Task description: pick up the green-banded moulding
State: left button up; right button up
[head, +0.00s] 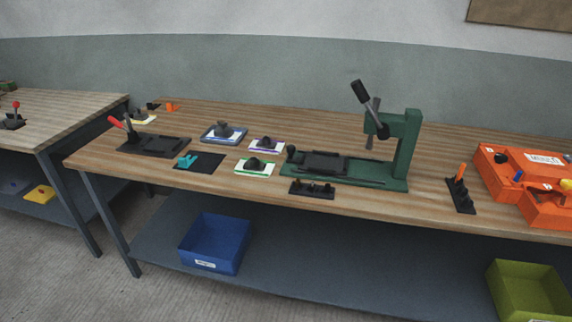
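The green-banded moulding (256,167) lies on the wooden workbench (225,187) near its front edge, left of the green press. It has a white and green base with a dark rounded lump on top. A similar purple-banded moulding (267,145) lies just behind it, and a blue-edged one (224,132) sits further back to the left. Neither of my grippers shows in the head view.
A green lever press (405,150) stands right of the moulding, with a black rack (312,189) in front of it. A teal item on a dark mat (205,161) and a red-handled clamp fixture (150,143) are left. Orange cases (505,172) are far right. Bins stand on the lower shelf.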

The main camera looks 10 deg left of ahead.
aim_at(252, 166)
jog(key=i, duration=0.25)
jog(key=i+u, duration=0.25)
jog(key=i, duration=0.15)
jog(key=i+u, duration=0.25)
jog(key=i, duration=0.15)
